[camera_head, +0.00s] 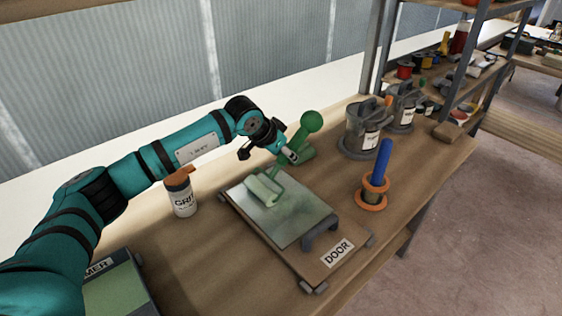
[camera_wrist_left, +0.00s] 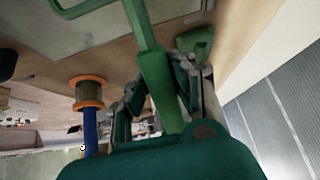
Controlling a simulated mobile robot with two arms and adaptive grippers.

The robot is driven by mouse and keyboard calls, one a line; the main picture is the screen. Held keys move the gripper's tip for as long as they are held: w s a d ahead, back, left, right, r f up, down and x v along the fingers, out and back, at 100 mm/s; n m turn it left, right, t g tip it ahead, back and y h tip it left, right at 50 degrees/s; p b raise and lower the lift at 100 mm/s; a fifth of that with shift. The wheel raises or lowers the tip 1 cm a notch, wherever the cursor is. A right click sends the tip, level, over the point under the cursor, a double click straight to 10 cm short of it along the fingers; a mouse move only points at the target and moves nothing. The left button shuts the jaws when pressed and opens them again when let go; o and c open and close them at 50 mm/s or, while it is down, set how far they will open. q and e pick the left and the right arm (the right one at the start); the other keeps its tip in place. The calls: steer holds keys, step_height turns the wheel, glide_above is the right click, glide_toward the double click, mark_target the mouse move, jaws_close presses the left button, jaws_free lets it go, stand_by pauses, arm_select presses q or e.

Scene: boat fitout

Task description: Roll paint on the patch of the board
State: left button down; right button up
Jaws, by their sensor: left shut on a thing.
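My left gripper (camera_head: 283,152) is shut on the green handle of a paint roller (camera_head: 311,123). In the left wrist view the fingers (camera_wrist_left: 158,100) close around the roller's handle (camera_wrist_left: 157,75). The pale green roller head (camera_head: 262,190) is at the far left part of the board's patch (camera_head: 293,217); I cannot tell whether it touches. The patch is grey-green and unevenly coloured. The board (camera_head: 333,270) is brown, lies flat on the bench, and bears a DOOR label (camera_head: 338,252) and a grey handle (camera_head: 320,236). My right gripper is out of view.
A GRIT jar (camera_head: 182,197) with an orange top stands left of the board. A blue-handled tool in an orange-rimmed spool (camera_head: 373,190) stands to the right. Lidded pots (camera_head: 364,132) stand behind. A small green object (camera_head: 305,154) is beside the gripper.

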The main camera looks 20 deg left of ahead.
mark_target(298, 149)
arm_select(q)
steer(key=shift+r, duration=0.1)
steer(key=shift+w+d+b, duration=0.15)
steer(key=shift+w+b, duration=0.1)
steer(key=shift+b, duration=0.2)
steer(key=w+d+b, duration=0.1)
steer(key=w+b, duration=0.1)
steer(key=shift+w+d+f+b, duration=0.3)
steer(key=shift+w+d, duration=0.05)
steer(key=shift+w+d+r, duration=0.1)
steer(key=shift+w+d, duration=0.05)
steer(key=shift+w, duration=0.25)
